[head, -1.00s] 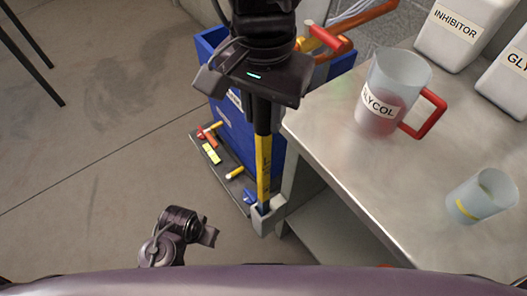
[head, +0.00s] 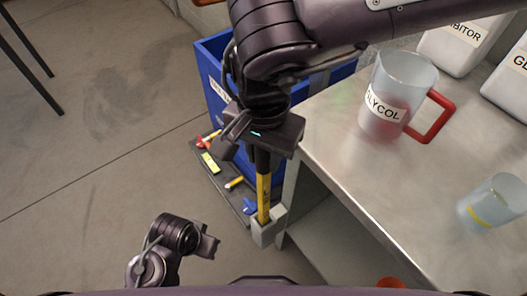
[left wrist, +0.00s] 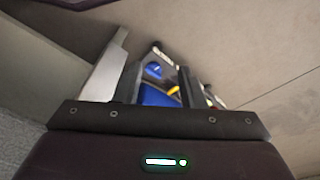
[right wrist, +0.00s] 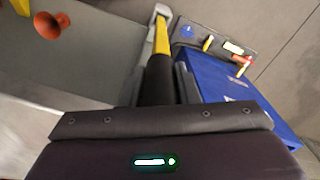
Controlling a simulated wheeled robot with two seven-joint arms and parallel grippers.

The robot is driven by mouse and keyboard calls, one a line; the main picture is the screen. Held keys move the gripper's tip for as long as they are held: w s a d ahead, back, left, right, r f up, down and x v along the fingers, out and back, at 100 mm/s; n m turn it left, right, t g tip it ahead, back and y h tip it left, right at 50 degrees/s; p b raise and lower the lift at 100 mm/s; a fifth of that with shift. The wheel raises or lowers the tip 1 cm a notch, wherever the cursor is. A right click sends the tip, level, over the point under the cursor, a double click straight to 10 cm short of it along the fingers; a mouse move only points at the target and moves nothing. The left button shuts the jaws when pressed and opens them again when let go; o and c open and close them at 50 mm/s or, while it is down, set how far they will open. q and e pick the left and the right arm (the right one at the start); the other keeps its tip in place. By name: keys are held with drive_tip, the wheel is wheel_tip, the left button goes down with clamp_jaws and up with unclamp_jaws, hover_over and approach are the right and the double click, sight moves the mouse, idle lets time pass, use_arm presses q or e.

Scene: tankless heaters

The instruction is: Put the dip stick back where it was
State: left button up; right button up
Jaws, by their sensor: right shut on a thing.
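The dip stick (head: 263,195) is yellow with a black handle and stands roughly upright. My right gripper (head: 262,150) is shut on its black handle, which also shows between the fingers in the right wrist view (right wrist: 160,80). The stick's lower end is at the grey holder (head: 268,228) on the bench's side and appears to be inside it; the tip is hidden. My left gripper (head: 211,244) is low at the left, apart from the stick, with its fingers spread and empty in the left wrist view (left wrist: 158,75).
A steel bench (head: 345,160) carries a glycol jug (head: 385,105) with a red handle, a clear cup (head: 492,203) and white containers (head: 462,40). A blue bin (head: 215,85) and a dark tool board (head: 228,180) stand beside it.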

drive_tip(key=shift+f, duration=0.1)
drive_tip(key=o, duration=1)
drive_tip(key=shift+c, duration=0.2)
drive_tip(key=shift+r, duration=0.35)
wheel_tip(320, 180, up, 5)
drive_tip(key=shift+p, duration=0.75)
wheel_tip(320, 180, up, 6)
drive_tip(key=shift+f+p, duration=0.1)
drive_tip(key=shift+p, duration=0.6)
drive_tip(key=shift+r, duration=0.4)
use_arm(q)
drive_tip(key=shift+n+g, duration=0.3)
drive_tip(key=f, duration=0.1)
drive_tip(key=a+f, duration=0.1)
drive_tip(key=f, duration=0.3)
drive_tip(key=shift+w+a+f, duration=0.15)
drive_tip(key=shift+a+f, duration=0.1)
drive_tip(key=shift+a, duration=0.1)
